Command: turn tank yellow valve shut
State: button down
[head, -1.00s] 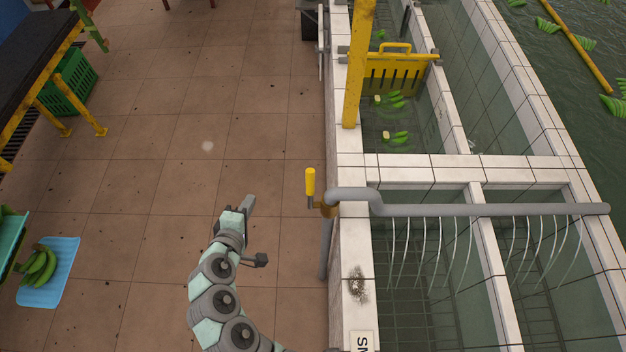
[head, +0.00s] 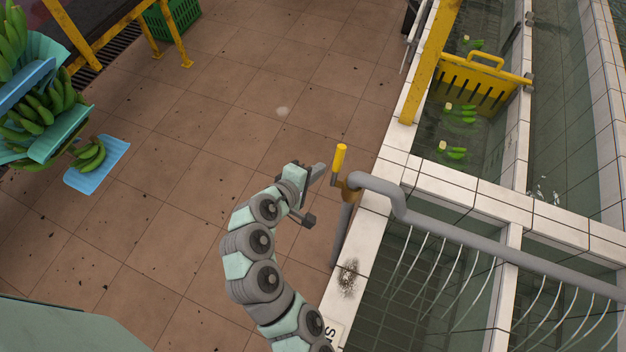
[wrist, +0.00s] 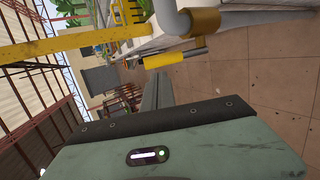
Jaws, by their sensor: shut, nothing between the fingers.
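The tank valve has a yellow handle (head: 340,157) that stands upright in the head view. It joins a brass-coloured body (head: 349,187) at the end of a grey pipe (head: 372,184) on the tank's near corner. My gripper (head: 319,170) is just left of the handle, its fingers together and empty, with a small gap to the handle. In the wrist view the yellow handle (wrist: 172,59) lies across the picture beyond my gripper's fingers (wrist: 157,85), with the brass body (wrist: 200,22) above it. I cannot tell the exact depth between fingertips and handle.
The white-tiled tank wall (head: 366,228) runs right of my arm, with sprayed water from the long pipe (head: 500,248). A yellow post (head: 430,60) and yellow slotted gate (head: 484,85) stand behind. Bananas lie on a blue tray (head: 98,163) at left. Floor between is clear.

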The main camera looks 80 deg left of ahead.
aim_at(336, 157)
jog(key=x, duration=0.7)
jog(key=shift+w+a, duration=0.15)
jog(key=shift+w, duration=0.1)
jog(key=shift+p+x, duration=0.4)
jog(key=shift+x, duration=0.45)
jog(key=shift+f, duration=0.1)
